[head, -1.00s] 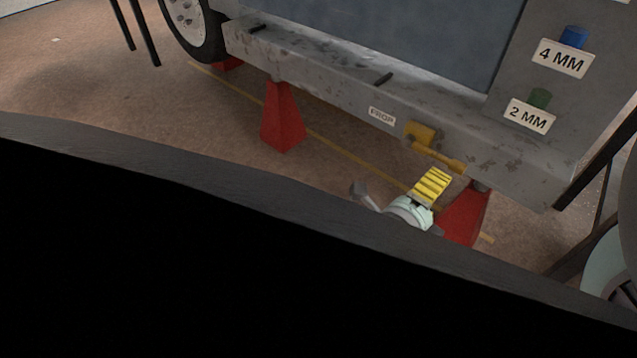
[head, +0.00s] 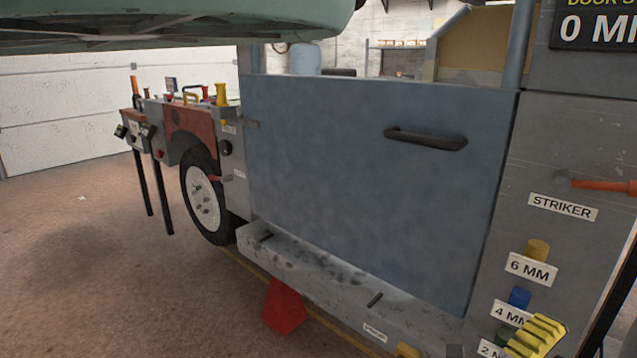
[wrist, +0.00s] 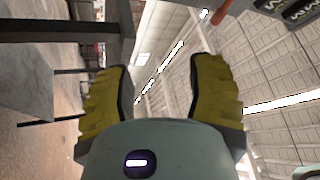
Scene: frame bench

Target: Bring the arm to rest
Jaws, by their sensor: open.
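My gripper (wrist: 160,95) shows in the wrist view with its two ridged yellow fingers spread wide and nothing between them. In the head view one yellow finger (head: 535,338) shows at the bottom right, in front of the frame by the 2 mm label. The other finger is not clear there. The blue-grey door (head: 370,185) with its dark handle (head: 425,138) stands in the frame, left of my gripper. I cannot tell how far apart the gripper and the frame are.
The sill (head: 310,275) runs below the door. Yellow (head: 537,249) and blue (head: 520,297) pegs stick out near the gripper, below the striker label (head: 562,207). A red stand (head: 285,308) is under the sill. Open floor (head: 90,250) lies at the left.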

